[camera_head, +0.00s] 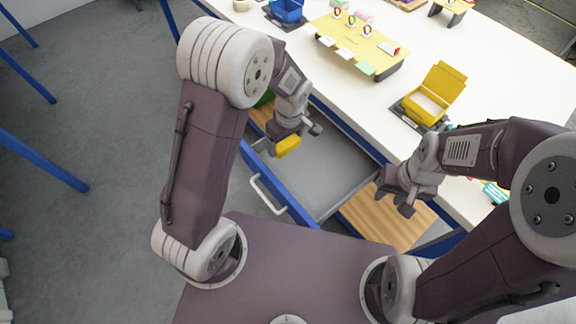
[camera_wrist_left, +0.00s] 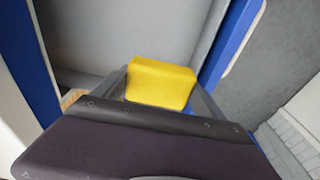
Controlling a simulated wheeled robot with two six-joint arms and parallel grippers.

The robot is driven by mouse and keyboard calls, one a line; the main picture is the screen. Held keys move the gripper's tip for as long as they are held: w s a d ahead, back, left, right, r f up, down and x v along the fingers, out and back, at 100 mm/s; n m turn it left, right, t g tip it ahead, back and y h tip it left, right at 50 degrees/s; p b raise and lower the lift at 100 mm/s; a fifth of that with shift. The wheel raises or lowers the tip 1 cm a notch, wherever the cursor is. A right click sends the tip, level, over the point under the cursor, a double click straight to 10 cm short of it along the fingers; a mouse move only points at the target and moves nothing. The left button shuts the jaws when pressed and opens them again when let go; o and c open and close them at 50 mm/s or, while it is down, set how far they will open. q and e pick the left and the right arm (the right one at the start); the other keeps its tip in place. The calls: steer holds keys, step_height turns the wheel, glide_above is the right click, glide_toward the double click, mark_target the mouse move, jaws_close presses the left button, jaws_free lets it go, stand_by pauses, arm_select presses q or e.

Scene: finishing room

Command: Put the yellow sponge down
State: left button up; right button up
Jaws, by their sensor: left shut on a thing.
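The yellow sponge (camera_head: 288,146) is held in my left gripper (camera_head: 284,143), above the left part of an open blue drawer (camera_head: 322,160). The left wrist view also shows the sponge (camera_wrist_left: 161,83) between the two fingers, with the grey drawer floor and blue drawer wall beyond it. The sponge appears raised, not resting on anything. My right gripper (camera_head: 396,200) is empty, over the right side of the drawer near the wooden surface, and its fingers look apart.
The drawer has a white handle (camera_head: 267,195) on its front and a bare grey floor. A white table (camera_head: 375,105) stands behind, carrying a yellow rack (camera_head: 357,45), a yellow open box (camera_head: 433,93) and a blue bin (camera_head: 288,10). A wooden surface (camera_head: 384,219) lies right of the drawer.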

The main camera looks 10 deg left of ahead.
mark_target(285, 163)
arm_select(q)
steer(key=shift+w+f, duration=0.1)
steer(key=shift+f, duration=0.05)
step_height(285, 163, down, 10)
steer(key=shift+r+b, duration=0.1)
steer(key=shift+b, duration=0.6)
